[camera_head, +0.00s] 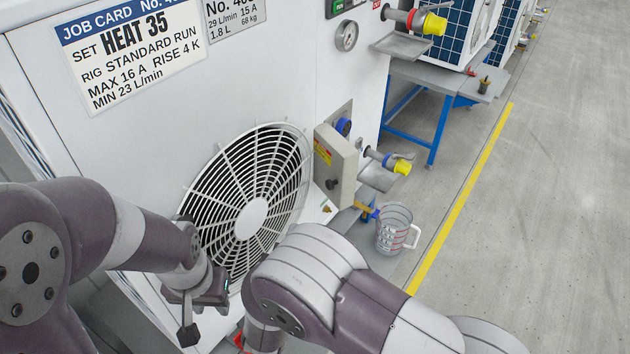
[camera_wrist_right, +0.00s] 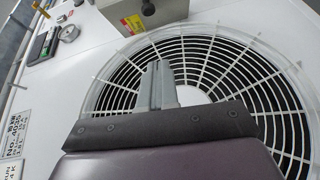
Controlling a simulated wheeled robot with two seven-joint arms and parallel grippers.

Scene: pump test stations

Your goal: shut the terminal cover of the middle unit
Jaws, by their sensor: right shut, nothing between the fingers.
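A beige box with a yellow-and-red label and a dark knob (camera_head: 336,166) stands out from the white unit, right of the round fan grille. It looks like the terminal cover; I cannot tell whether it is shut. It also shows at the top of the right wrist view (camera_wrist_right: 170,12), beyond the fingertips and apart from them. My right gripper (camera_wrist_right: 157,75) is shut and empty over the fan grille; in the head view my right arm hides it. My left gripper (camera_head: 193,318) hangs low at the fan's lower left, away from the box, its jaw gap unclear.
The fan grille (camera_head: 250,195) fills the unit's lower front. A pressure gauge (camera_head: 346,36) and yellow-capped fittings (camera_head: 402,168) stick out at the right. A clear measuring jug (camera_head: 394,228) stands below them. The floor beyond the yellow line (camera_head: 465,190) is clear.

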